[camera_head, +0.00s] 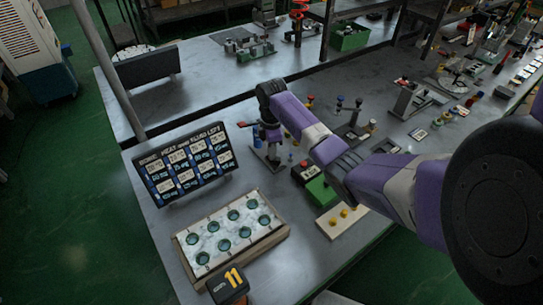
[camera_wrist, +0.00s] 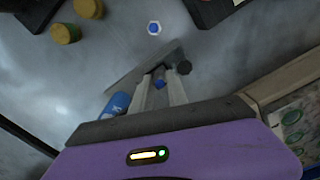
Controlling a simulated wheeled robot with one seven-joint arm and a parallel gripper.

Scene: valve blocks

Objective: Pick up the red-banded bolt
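My gripper (camera_head: 271,158) points down over the middle of the bench. In the wrist view, its two pale fingers (camera_wrist: 160,88) stand apart with a gap between them. A hexagonal blue-topped piece (camera_wrist: 154,28) with a pale rim lies ahead of the fingertips. I cannot make out a red band on any bolt, so I cannot identify the red-banded bolt.
A white-topped tray (camera_head: 279,238) with several round teal holes stands at the front, before a dark label board (camera_head: 186,166). A green box (camera_head: 321,193) and a pale block with yellow knobs (camera_head: 342,221) are to its right. A blue cylinder (camera_wrist: 117,104) lies beside the fingers.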

